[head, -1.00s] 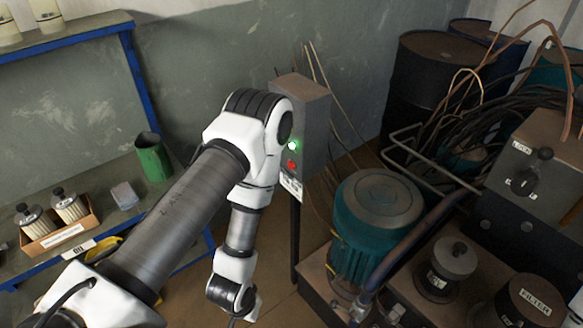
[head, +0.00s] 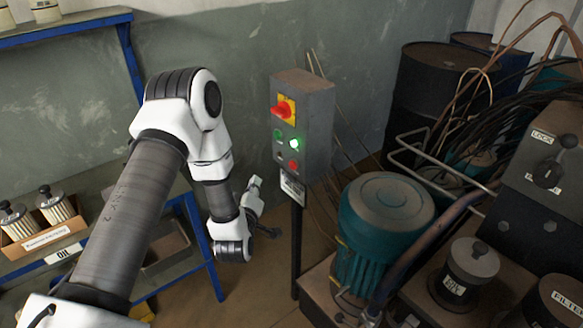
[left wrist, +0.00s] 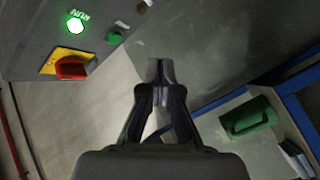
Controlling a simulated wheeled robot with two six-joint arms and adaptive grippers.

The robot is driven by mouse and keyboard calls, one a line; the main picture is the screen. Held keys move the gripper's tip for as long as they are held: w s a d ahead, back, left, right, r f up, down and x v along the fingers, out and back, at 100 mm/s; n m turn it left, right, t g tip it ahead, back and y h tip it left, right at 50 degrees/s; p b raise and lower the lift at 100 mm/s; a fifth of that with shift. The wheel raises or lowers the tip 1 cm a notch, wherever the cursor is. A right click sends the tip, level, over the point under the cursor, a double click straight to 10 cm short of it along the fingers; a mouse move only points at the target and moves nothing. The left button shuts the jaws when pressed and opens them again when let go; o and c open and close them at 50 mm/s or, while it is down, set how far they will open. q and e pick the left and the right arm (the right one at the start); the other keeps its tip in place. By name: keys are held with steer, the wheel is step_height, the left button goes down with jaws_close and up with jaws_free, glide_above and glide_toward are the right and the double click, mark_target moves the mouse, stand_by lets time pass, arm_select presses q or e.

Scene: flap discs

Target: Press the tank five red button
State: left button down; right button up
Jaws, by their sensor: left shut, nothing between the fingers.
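A grey control box (head: 314,122) stands on a dark post. Its face has a red knob (head: 284,107) on a yellow plate, a dark green button (head: 279,134), a lit green lamp (head: 295,143) and a small red button (head: 293,165) low down. The label under it is too small to read. My left gripper (head: 272,233) is lower than the box and left of its post, apart from it. In the left wrist view its fingers (left wrist: 160,75) are closed and empty, beside the box face. There the red knob (left wrist: 70,67) shows at the left. My right gripper is out of view.
A teal motor (head: 383,225) and filter housings stand right of the post. A blue-framed shelf (head: 130,60) with boxed filters is at the left. A green can (left wrist: 250,120) shows in the left wrist view.

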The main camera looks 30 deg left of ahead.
mark_target(293, 165)
arm_select(q)
steer(key=w+d+b, duration=0.2)
steer(key=w+d, duration=0.1)
steer(key=w, duration=0.5)
steer(key=shift+d, duration=0.2)
steer(key=shift+w, duration=0.15)
stand_by(1.1)
steer(key=shift+w+d+b, duration=0.15)
steer(key=shift+w+b, duration=0.15)
steer(key=shift+w+d, duration=0.2)
steer(key=shift+w, duration=0.2)
stand_by(0.7)
steer(key=shift+s+a, duration=0.35)
steer(key=shift+s, duration=0.45)
